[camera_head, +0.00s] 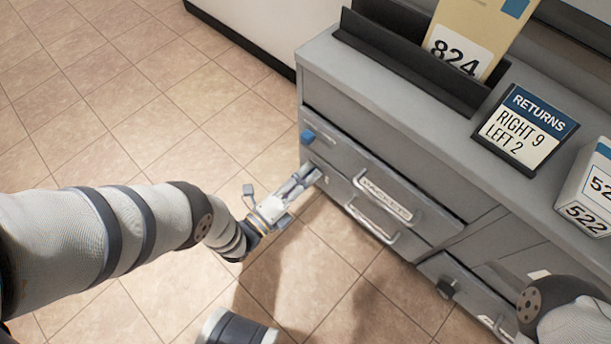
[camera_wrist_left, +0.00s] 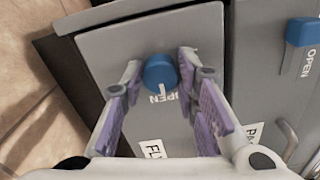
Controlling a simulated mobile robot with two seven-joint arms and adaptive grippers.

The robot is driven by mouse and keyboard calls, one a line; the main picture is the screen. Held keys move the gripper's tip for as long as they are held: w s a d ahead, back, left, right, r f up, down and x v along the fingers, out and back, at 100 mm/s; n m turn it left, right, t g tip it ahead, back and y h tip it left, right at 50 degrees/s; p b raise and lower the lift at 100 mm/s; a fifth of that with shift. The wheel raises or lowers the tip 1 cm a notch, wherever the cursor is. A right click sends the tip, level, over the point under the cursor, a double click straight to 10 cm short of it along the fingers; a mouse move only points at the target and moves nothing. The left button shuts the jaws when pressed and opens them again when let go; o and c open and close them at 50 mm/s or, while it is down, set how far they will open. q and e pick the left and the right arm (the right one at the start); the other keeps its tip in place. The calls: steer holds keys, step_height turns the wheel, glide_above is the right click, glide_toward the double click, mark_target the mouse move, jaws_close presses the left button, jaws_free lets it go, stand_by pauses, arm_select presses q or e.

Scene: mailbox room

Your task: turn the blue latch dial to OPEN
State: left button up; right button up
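In the left wrist view, a round blue latch dial (camera_wrist_left: 160,72) sits on a grey panel. A pale mark shows on its lower part, and the word OPEN is printed just below it. My left gripper (camera_wrist_left: 160,65) is open, its fingers on either side of the dial; I cannot tell if they touch it. In the head view the left gripper (camera_head: 312,176) is at the left end of the cabinet front, just below a blue latch (camera_head: 307,136). I cannot tell which dial that is. My right gripper is out of view.
The PACKETS drawer (camera_head: 420,212) with its handle (camera_head: 375,220) is right of my gripper. A second blue latch (camera_wrist_left: 302,32) shows on the neighbouring panel. The RETURNS sign (camera_head: 525,130) stands on the cabinet top. Open tiled floor (camera_head: 120,130) lies to the left.

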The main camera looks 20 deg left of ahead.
arm_select(q)
steer(key=o, duration=0.4)
steer(key=shift+a, duration=0.15)
steer(key=v, duration=1.2)
